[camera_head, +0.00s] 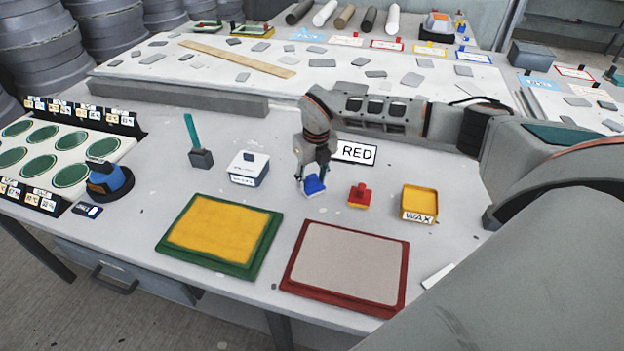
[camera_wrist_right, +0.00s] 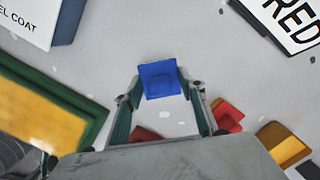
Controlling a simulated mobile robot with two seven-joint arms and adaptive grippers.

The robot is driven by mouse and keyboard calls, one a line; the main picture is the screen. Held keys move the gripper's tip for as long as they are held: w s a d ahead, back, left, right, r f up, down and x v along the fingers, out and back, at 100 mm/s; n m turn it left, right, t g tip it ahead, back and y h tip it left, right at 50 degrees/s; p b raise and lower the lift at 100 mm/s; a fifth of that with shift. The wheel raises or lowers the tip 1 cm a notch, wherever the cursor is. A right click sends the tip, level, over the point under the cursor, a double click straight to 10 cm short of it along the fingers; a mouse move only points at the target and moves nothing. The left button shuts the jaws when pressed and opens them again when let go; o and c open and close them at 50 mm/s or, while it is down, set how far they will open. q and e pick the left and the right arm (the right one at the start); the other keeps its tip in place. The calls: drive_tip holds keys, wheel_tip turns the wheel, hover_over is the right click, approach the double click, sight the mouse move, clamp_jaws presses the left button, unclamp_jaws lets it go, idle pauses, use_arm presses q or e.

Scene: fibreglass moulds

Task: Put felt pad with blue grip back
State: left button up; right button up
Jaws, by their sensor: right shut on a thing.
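The felt pad with the blue grip (camera_head: 314,186) is at my right gripper (camera_head: 313,172), just over or on the table in the middle of the head view. In the right wrist view the blue grip (camera_wrist_right: 160,80) sits between the two fingertips, and the right gripper (camera_wrist_right: 160,92) is shut on it. The fingers partly hide the pad in the head view, and I cannot tell whether it touches the table. A pad with a red grip (camera_head: 359,195) stands to its right. My left gripper is in neither view.
A yellow wax box (camera_head: 419,216) is at right, a white gel coat box (camera_head: 248,169) at left. A RED sign (camera_head: 356,152) stands behind. A green-framed yellow mould (camera_head: 219,232) and red-framed grey mould (camera_head: 345,262) lie in front. A teal-handled tool (camera_head: 201,158) stands left.

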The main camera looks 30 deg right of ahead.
sight(314, 188)
drive_tip(key=o, duration=1)
drive_tip(key=shift+f, duration=0.15)
drive_tip(key=shift+o, duration=0.2)
wheel_tip(314, 188, up, 12)
drive_tip(key=s+b, duration=0.1)
drive_tip(key=shift+s, duration=0.3)
drive_tip(key=shift+a, duration=0.1)
